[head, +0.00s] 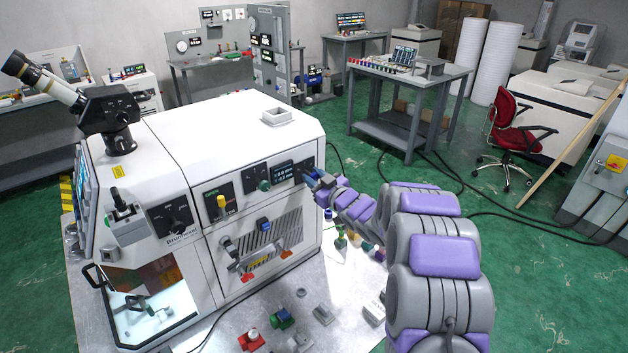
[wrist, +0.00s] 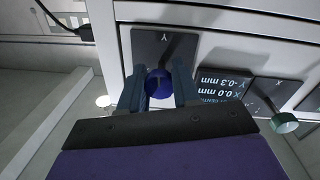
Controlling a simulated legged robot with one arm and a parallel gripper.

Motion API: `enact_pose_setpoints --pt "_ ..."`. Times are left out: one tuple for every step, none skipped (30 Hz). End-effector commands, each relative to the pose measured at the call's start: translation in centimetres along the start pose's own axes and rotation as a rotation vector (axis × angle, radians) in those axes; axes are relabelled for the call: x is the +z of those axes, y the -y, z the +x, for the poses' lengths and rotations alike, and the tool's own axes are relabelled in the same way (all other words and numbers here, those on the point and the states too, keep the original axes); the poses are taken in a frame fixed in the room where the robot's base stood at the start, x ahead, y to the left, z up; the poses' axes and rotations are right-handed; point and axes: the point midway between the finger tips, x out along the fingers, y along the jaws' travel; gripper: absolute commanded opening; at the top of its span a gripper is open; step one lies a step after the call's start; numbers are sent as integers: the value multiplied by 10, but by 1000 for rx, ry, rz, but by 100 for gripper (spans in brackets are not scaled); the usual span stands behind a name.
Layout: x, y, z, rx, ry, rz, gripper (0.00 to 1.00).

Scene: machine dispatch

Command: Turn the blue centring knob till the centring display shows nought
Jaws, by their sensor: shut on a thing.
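The blue centring knob (wrist: 157,86) sits on a dark plate marked Y, on the white machine's front panel. My gripper (wrist: 158,90) is shut on it, one finger on each side. In the head view my gripper (head: 318,183) is at the right end of the panel, and it largely hides the knob there. The centring display (wrist: 221,92) is beside the Y plate and appears turned over in the wrist view. It seems to read X 0.0 mm and Y -0.3 mm. It also shows in the head view (head: 284,173), too small to read surely.
A green knob (wrist: 284,123) on a plate marked X is on the display's other side. A yellow-topped control (head: 221,201) and a vented panel with red-tipped levers (head: 247,276) are on the machine's front. Loose coloured parts lie on the metal table (head: 235,318) below.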

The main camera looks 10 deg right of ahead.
Motion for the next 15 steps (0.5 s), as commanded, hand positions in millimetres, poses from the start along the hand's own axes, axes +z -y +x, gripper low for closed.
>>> enact_pose_setpoints --pt "4 -1 -1 3 -5 -51 1" --pt "4 0 -1 3 -8 -84 1" --pt "5 0 -1 3 -11 -127 1" --pt "5 0 -1 4 -13 -159 1" --pt "4 0 -1 4 -15 -188 1" --pt "4 0 -1 5 -18 -224 1" --pt "3 0 -1 5 -20 -249 1" --pt "3 0 -1 5 -21 -270 1" --pt "2 0 -1 5 -22 -294 1" --pt "2 0 -1 5 -23 -307 1" --pt "1 0 -1 5 -24 -317 1" --pt "1 0 -1 6 -24 -327 1" --pt "0 0 0 6 -25 -331 1" --pt "0 0 0 6 -25 -333 1" --pt "-1 0 0 6 -24 -333 1"
